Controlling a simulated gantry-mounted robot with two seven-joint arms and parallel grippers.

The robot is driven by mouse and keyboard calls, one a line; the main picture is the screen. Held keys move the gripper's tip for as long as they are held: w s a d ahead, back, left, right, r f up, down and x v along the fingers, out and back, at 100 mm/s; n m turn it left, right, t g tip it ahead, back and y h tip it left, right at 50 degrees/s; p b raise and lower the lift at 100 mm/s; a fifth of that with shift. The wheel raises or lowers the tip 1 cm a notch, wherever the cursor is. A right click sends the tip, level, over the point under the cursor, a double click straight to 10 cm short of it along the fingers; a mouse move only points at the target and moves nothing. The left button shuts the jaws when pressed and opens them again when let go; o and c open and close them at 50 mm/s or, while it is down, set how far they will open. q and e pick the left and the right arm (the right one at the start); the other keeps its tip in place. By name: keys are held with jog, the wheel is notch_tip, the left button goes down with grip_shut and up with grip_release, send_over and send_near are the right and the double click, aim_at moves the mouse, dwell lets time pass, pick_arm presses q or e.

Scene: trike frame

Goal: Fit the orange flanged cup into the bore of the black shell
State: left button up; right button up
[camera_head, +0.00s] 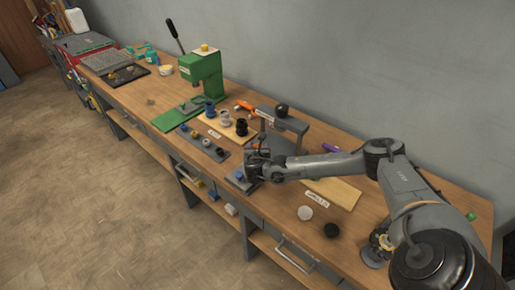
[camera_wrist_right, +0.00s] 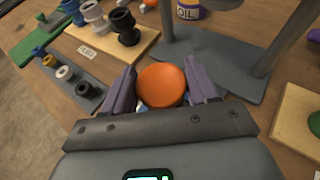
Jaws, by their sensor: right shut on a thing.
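My right gripper (camera_head: 254,168) is low over the front part of the bench. In the right wrist view, its two fingers (camera_wrist_right: 162,92) are shut on the orange flanged cup (camera_wrist_right: 162,85), whose round face points at the camera. The cup's lower part is hidden. A black hollow piece, which looks like the black shell (camera_wrist_right: 125,28), stands upright on a wooden board, ahead and to the left of the gripper. It also shows in the head view (camera_head: 241,127), apart from the gripper. My left gripper is not in view.
Blue and pale pieces stand beside the black one on the labelled board (camera_wrist_right: 92,45). A dark strip with small parts (camera_wrist_right: 75,82) lies nearer. A grey press stand (camera_wrist_right: 205,62) is close ahead. A green press (camera_head: 203,75) stands farther left. Two discs (camera_head: 305,213) lie at right.

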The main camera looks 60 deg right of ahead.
jog(key=o, duration=1.2)
jog(key=shift+v, duration=5.4)
